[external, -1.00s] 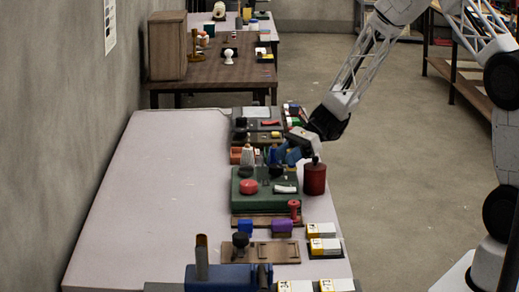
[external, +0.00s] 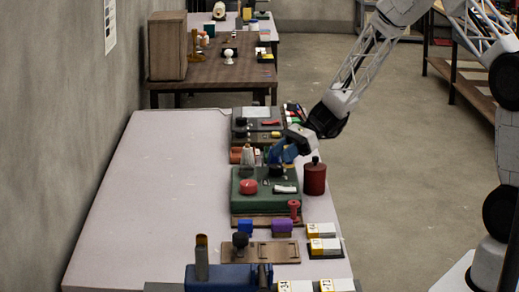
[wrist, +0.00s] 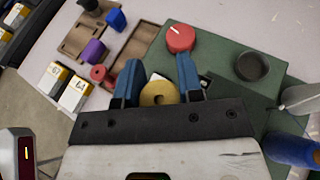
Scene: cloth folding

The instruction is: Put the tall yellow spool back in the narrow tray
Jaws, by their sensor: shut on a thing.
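My gripper (wrist: 160,82) has its two blue fingers around the yellow spool (wrist: 158,98), seen end-on as a yellow disc with a central hole. In the external view my gripper (external: 277,157) is above the far end of the green board; the spool cannot be made out there. A narrow brown wooden tray (external: 262,221) lies along the near side of the green board, with a red spool (external: 294,207) at its right end. The tray also shows in the wrist view (wrist: 138,42), with the red spool (wrist: 99,73) at its lower end.
The green board (external: 265,199) carries a red round knob (external: 248,187) and a dark round piece. A dark red canister (external: 314,179) stands to its right. Blue (external: 245,226) and purple (external: 282,227) blocks stand near the tray. The table's left side is clear.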

